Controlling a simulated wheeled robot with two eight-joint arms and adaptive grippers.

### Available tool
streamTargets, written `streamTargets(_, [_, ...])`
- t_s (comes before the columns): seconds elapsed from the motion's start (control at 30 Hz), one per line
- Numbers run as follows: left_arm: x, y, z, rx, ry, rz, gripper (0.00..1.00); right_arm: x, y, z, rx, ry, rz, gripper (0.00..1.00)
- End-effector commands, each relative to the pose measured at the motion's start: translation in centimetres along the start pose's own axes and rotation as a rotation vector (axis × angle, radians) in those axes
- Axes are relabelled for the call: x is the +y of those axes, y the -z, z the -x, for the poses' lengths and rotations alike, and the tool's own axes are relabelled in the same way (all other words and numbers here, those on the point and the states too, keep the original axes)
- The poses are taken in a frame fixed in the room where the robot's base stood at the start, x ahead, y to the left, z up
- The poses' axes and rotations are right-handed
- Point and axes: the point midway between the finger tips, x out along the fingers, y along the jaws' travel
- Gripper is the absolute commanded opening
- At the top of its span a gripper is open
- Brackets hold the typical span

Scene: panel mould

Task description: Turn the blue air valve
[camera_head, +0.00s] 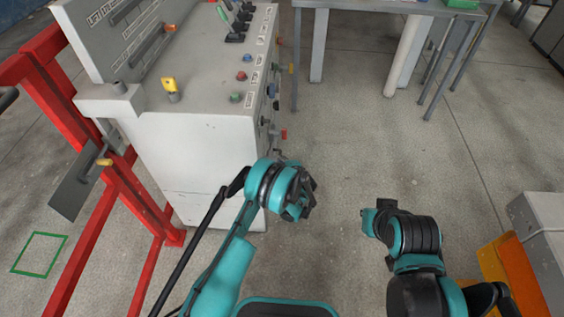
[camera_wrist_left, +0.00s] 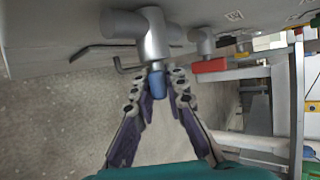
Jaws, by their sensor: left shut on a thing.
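The blue air valve shows in the left wrist view as a grey metal pipe fitting (camera_wrist_left: 152,35) with a blue handle (camera_wrist_left: 157,84) pointing towards me. My left gripper (camera_wrist_left: 158,90) has a finger on each side of the blue handle and is shut on it. In the head view my left gripper (camera_head: 302,197) is beside the front side of the white control cabinet (camera_head: 205,150), low down. The blue handle cannot be made out in the head view. My right gripper (camera_head: 374,217) is over the floor to the right, apart from everything; its fingers are unclear.
A red-handled valve (camera_wrist_left: 210,65) sits right of the blue one in the wrist view, on the same cabinet side. A bent grey rod (camera_wrist_left: 130,66) is close to the fingers. A red frame (camera_head: 110,170) stands left of the cabinet. Floor between the arms is clear.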

Motion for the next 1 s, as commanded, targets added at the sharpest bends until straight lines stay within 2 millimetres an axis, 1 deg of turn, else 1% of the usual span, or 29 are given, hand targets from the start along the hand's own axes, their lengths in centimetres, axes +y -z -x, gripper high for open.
streamTargets(0.23, [0.1, 0.0, 0.0, -0.001, -0.002, 0.0, 0.0, 0.0, 0.0, 0.0, 0.0, 0.0, 0.0, 0.0])
streamTargets(0.27, [0.1, 0.0, 0.0, -0.001, -0.002, 0.0, 0.18, 0.0, 0.0, 0.0, 0.0, 0.0, 0.0, 0.0])
streamTargets(0.3, [0.1, 0.0, 0.0, 0.0, -0.002, 0.0, 0.28, 0.0, 0.0, 0.0, 0.0, 0.0, 0.0, 0.0])
streamTargets(0.33, [0.1, 0.0, 0.0, 0.0, -0.002, 0.0, 0.33, 0.0, 0.0, 0.0, 0.0, 0.0, 0.0, 0.0])
streamTargets(0.6, [0.0, 0.0, 0.0, 0.0, -0.002, -0.001, 0.33, 0.0, 0.0, 0.0, 0.0, 0.0, 0.0, 0.0])
streamTargets(0.7, [0.0, 0.1, 0.6, 0.001, -0.001, -0.001, 0.33, 0.0, 0.0, 0.0, 0.0, 0.0, 0.0, 0.0])
streamTargets(0.77, [0.0, 0.1, 1.3, 0.001, -0.001, -0.002, 0.33, 0.0, 0.0, 0.0, 0.0, 0.0, 0.0, 0.0])
streamTargets(0.87, [0.0, 0.1, 3.1, 0.001, -0.001, -0.003, 0.33, 0.0, 0.0, 0.0, 0.0, 0.0, 0.0, 0.0])
streamTargets(1.0, [0.0, 0.1, 6.4, 0.002, -0.001, -0.003, 0.33, 0.0, 0.0, 0.0, 0.0, 0.0, 0.0, 0.0])
